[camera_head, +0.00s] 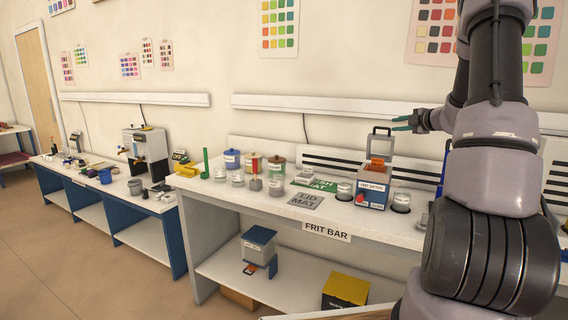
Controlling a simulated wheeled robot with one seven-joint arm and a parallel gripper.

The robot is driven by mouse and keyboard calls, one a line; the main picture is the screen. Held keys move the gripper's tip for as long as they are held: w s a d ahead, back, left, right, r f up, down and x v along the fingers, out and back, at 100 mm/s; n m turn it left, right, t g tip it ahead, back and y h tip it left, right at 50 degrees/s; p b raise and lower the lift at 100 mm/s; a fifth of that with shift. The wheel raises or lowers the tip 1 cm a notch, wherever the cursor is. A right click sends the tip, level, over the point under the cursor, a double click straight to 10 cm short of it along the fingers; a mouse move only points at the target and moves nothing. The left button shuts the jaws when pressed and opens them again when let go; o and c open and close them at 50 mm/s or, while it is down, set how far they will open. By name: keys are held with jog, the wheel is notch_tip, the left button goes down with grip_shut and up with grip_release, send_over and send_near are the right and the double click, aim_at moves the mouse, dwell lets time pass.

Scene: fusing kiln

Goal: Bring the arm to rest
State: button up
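My gripper (400,123) is at the end of my arm, which rises at the right of the view and bends back toward the wall. The gripper points left in the air above the back of the frit bar bench (327,231). Its two teal fingertips show apart, one above the other, with nothing seen between them. It is above and to the right of the frit meter (372,193), a blue and white box with a grey handle frame and an orange part on top. The gripper looks clear of it. My arm hides part of the bench's right end.
Several jars stand on the bench, among them a blue-lidded jar (232,159). A grey lid mat (305,201) and a green mat (316,184) lie mid-bench. A lidded bin (258,246) and a yellow-topped box (345,290) are on the lower shelf. Open floor lies at left.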

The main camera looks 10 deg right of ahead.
jog(key=s+a+r+n+g+y, duration=0.2)
jog(key=s+a+r+n, duration=0.15)
jog(key=a+n, duration=0.35)
jog(key=s+a+r+n+g+y, duration=0.1)
jog(key=s+a+r+n, duration=0.25)
jog(key=a+n, duration=0.35)
jog(key=s+a+r+n+g, duration=0.3)
jog(key=s+a+n+g, duration=0.1)
jog(key=s+a+n, duration=0.8)
jog(key=s+a+f+n+h, duration=0.1)
jog(key=s+n+h, duration=0.3)
jog(key=s+n, duration=1.5)
jog(key=n, duration=0.3)
jog(key=shift+s+n+h, duration=0.2)
jog(key=shift+n+h, duration=0.2)
